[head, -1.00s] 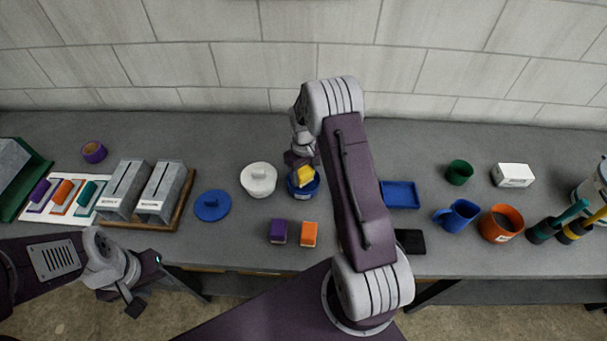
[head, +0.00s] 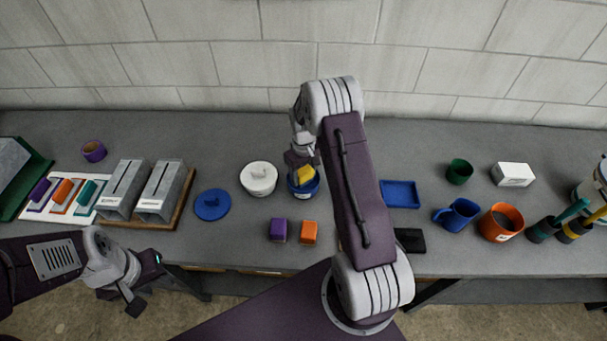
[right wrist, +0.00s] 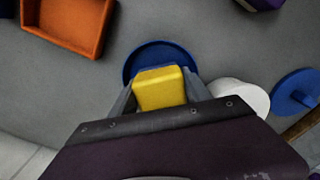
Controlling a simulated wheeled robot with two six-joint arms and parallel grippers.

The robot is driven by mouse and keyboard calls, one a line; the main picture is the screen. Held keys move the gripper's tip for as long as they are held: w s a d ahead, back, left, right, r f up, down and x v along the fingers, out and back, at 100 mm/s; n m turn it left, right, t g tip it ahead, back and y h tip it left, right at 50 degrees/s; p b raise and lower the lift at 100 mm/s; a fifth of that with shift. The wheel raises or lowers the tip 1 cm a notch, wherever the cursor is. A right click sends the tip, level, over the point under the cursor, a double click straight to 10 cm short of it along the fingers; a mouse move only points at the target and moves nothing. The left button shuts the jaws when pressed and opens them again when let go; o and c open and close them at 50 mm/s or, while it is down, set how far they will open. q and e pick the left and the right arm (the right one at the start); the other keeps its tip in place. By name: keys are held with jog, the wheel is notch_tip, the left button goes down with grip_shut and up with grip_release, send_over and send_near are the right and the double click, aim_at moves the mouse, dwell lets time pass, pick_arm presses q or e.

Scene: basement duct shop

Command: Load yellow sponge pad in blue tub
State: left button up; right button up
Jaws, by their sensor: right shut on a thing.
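The yellow sponge pad (head: 305,175) is held at the mouth of the blue tub (head: 303,188), over its opening and seemingly partly inside its rim. My right gripper (head: 302,163) is shut on the pad from above. In the right wrist view the pad (right wrist: 160,88) sits between the two fingers, with the blue tub's rim (right wrist: 150,52) around its far side. Whether the pad touches the tub floor is hidden. My left gripper (head: 142,288) hangs at the lower left, in front of the bench and away from the tub; its jaw opening is unclear.
Purple (head: 278,230) and orange (head: 310,232) blocks lie in front. A blue tray (head: 400,194) is to the right, beyond my arm. The bench behind the tub is clear.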

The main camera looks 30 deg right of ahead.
aim_at(304, 170)
dwell(0.3)
notch_tip(304, 170, up, 7)
jog(key=p, duration=0.5)
jog(key=shift+p, duration=0.4)
